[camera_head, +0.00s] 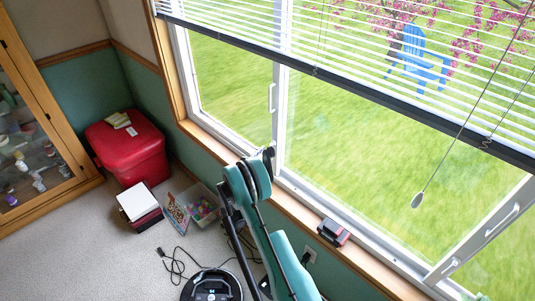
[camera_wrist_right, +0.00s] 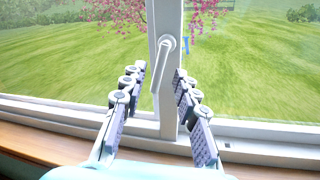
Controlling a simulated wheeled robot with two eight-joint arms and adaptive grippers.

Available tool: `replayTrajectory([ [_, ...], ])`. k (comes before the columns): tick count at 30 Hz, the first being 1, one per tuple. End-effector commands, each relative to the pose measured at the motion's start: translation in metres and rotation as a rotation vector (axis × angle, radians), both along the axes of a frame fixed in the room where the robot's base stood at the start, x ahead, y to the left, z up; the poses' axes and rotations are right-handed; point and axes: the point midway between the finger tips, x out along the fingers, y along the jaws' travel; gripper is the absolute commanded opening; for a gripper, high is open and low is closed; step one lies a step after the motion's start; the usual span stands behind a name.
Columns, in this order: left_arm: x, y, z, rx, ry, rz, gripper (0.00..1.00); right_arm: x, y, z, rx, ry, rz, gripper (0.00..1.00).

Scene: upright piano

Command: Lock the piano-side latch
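A white lever latch (camera_wrist_right: 158,68) stands on the white window post (camera_wrist_right: 169,115) in the right wrist view. Its round pivot is at the top, and the lever hangs down, tilted slightly left. My right gripper (camera_wrist_right: 159,74) is open, with one finger on each side of the lever and a visible gap on both sides. In the head view my teal arm reaches up to the window, and its gripper is mostly hidden. My left gripper is not in view.
A wooden sill (camera_head: 300,212) runs below the window, with a small dark red box (camera_head: 333,232) on it. Blinds (camera_head: 340,76) hang above with a pull cord. No piano shows.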

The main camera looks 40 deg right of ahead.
Motion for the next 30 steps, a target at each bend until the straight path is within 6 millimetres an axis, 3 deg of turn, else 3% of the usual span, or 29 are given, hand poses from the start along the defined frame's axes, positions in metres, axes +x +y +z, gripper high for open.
replayTrajectory([
  [6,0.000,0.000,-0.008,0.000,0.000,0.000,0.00,0.007,-0.023,-0.001,0.001,-0.001,0.000,0.30],
  [15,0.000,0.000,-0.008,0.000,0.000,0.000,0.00,0.008,-0.026,0.000,0.001,-0.002,0.001,0.30],
  [19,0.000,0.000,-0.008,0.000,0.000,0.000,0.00,0.008,-0.026,0.000,0.001,-0.002,0.001,0.00],
  [26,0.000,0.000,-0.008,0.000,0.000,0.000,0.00,0.008,-0.026,0.000,0.002,0.005,0.001,0.00],
  [30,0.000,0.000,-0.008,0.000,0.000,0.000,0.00,0.005,-0.026,0.000,-0.005,0.093,0.001,0.00],
])
